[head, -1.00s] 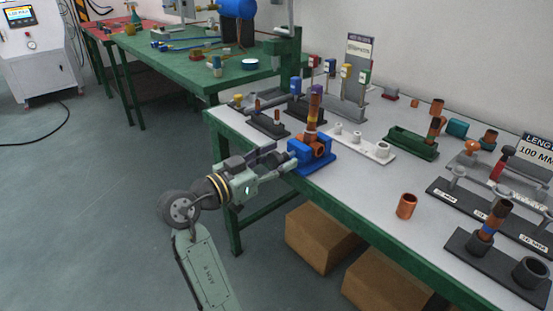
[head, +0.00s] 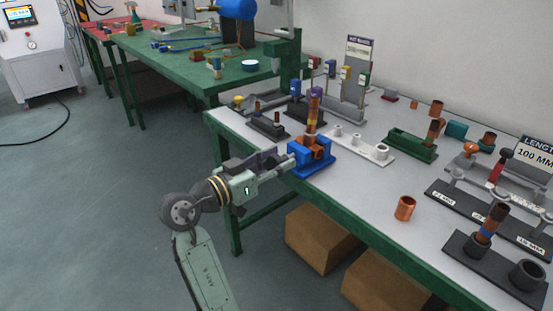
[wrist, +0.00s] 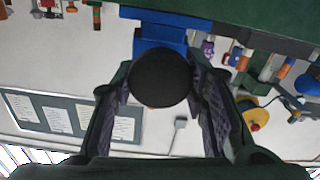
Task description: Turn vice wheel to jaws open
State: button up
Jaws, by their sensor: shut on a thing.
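The blue vice (head: 308,171) sits at the front edge of the long grey-topped bench. An upright brown and copper pipe (head: 313,115) stands in a copper fitting (head: 317,147) at the vice. My gripper (head: 283,161) reaches the vice from the left. In the wrist view, the dark round vice wheel (wrist: 162,78) lies between my two fingers, with the blue vice body (wrist: 162,37) behind it. My fingers are shut on the wheel. In the head view, my gripper hides the wheel. The jaw gap cannot be made out clearly.
A white holder (head: 357,142) and a green block (head: 411,144) stand right of the vice. A loose copper piece (head: 404,208) is near the front edge. Cardboard boxes (head: 323,237) lie under the bench.

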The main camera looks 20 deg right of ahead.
jog(key=n+p, duration=0.2)
jog(key=n, duration=0.1)
jog(key=n+p, duration=0.2)
jog(key=n, duration=0.1)
jog(key=shift+w+a+r+p, duration=0.1)
jog(key=shift+w+r+p, duration=0.05)
jog(key=shift+p, duration=0.2)
jog(key=n+p, duration=0.3)
jog(key=shift+n, duration=0.3)
jog(key=shift+f+n+p, duration=0.25)
jog(key=shift+n+p, duration=0.75)
jog(key=shift+n, duration=0.2)
jog(key=shift+w, duration=0.1)
jog(key=o, duration=1.2)
jog(key=shift+c, duration=0.2)
jog(key=v, duration=1.2)
